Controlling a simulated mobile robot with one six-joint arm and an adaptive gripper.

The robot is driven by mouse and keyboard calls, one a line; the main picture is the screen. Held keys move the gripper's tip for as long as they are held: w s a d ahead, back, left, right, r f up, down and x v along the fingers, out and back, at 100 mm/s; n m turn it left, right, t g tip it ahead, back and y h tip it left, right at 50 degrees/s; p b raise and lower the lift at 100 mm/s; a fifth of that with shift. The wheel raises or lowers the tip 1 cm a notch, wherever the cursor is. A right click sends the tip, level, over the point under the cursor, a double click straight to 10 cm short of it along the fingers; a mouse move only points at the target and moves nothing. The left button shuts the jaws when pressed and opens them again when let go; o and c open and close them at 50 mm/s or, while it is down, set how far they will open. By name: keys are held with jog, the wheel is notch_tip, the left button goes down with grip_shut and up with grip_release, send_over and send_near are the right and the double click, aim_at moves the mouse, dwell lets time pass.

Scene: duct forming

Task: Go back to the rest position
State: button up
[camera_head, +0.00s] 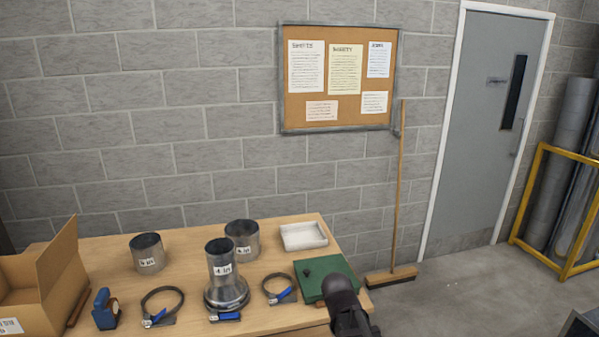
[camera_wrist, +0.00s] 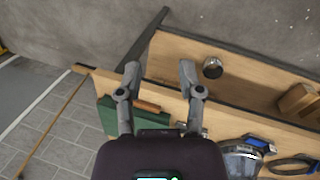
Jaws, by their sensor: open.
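My gripper (camera_wrist: 159,72) shows in the wrist view with its two grey fingers spread apart and nothing between the tips. A wooden-handled tool (camera_wrist: 147,106) shows between the fingers, lower down and apart from the tips.
On the workbench (camera_head: 115,250) stand several metal duct pieces, including a flared one (camera_head: 225,280), with hose clamps (camera_head: 160,305), a white tray (camera_head: 303,236) and a cardboard box (camera_head: 50,285). A broom (camera_head: 398,200) leans on the wall.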

jog(key=s+d+f+m+y+b, duration=0.1)
jog(key=s+d+f+m+y, duration=0.1)
jog(key=s+d+m, duration=0.2)
jog(key=shift+s+f+m+g+y, duration=0.2)
jog(key=shift+s+m+g+y, duration=0.15)
jog(key=shift+m, duration=0.35)
